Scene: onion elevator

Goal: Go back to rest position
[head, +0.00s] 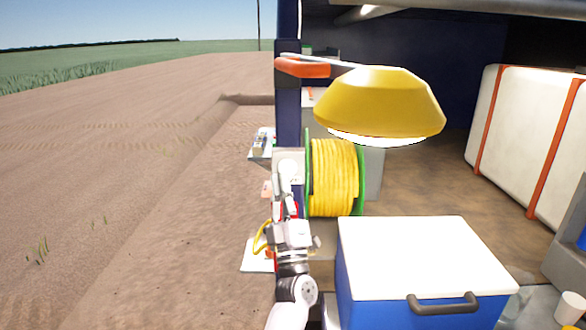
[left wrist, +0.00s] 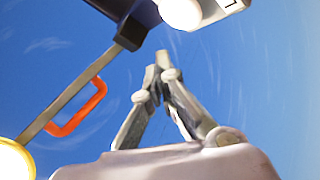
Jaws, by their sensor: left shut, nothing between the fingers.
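My left gripper (head: 283,168) is raised in front of a pale box with a round white knob (head: 290,166) on the dark blue post (head: 288,100). In the left wrist view its two fingers meet at the tips (left wrist: 156,62), shut with nothing between them, pointing up against blue sky. The round white knob (left wrist: 180,12) shows there at the top edge, above the fingertips. In the head view I cannot tell whether the gripper touches the box. My right gripper is in neither view.
A yellow hose reel (head: 334,178) is just right of my gripper. A blue cooler with a white lid (head: 425,255) stands at lower right. Open dirt ground (head: 120,200) lies left.

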